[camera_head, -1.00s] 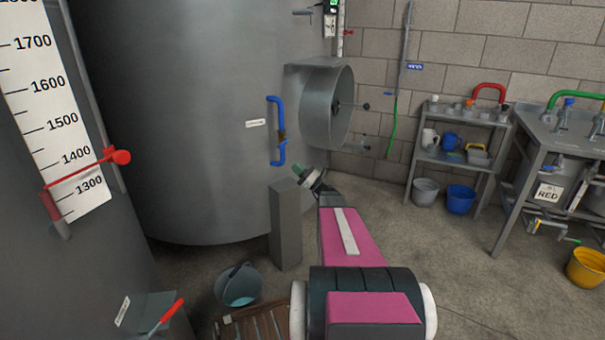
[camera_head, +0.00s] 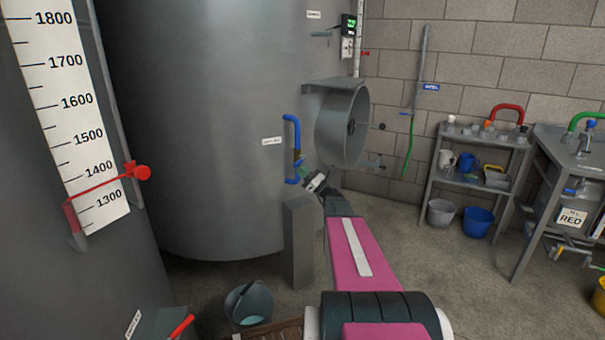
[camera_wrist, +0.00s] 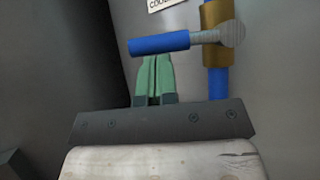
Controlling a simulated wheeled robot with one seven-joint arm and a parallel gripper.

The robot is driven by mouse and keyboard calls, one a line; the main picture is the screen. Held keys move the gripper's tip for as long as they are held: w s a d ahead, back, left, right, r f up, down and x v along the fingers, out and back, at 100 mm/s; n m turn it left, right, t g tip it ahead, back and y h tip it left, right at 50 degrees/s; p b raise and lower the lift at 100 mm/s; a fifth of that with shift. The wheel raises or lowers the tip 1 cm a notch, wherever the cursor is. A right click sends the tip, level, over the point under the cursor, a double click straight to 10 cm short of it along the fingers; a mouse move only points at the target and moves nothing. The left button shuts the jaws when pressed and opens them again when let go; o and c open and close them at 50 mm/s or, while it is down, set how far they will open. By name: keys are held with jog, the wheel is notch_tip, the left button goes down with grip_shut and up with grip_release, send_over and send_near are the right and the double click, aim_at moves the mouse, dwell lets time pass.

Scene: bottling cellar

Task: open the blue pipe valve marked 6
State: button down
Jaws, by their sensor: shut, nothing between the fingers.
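The blue pipe (camera_head: 290,128) stands on the large grey tank's wall, and its brass valve body shows small in the head view. In the wrist view the brass valve body (camera_wrist: 221,15) sits on the vertical blue pipe (camera_wrist: 218,82). Its blue handle (camera_wrist: 160,43) points left, crosswise to the pipe. My gripper (camera_head: 306,173) is beside the pipe's lower end in the head view. In the wrist view my gripper (camera_wrist: 155,62) has its green fingers shut and empty, with the tips at the handle's lower edge. I cannot tell whether they touch it. No number 6 is readable.
A grey pedestal (camera_head: 299,240) stands below my gripper. A round manway (camera_head: 343,125) juts out to the right of the pipe. A bucket (camera_head: 248,303) is on the floor. A shelf (camera_head: 478,182) stands by the wall. Open floor lies between shelf and tank.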

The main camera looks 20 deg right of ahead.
jog(key=shift+s, duration=0.1)
jog(key=shift+r+m+t+h, duration=0.2)
jog(key=shift+m+t+h, duration=0.25)
jog(key=shift+m, duration=0.25)
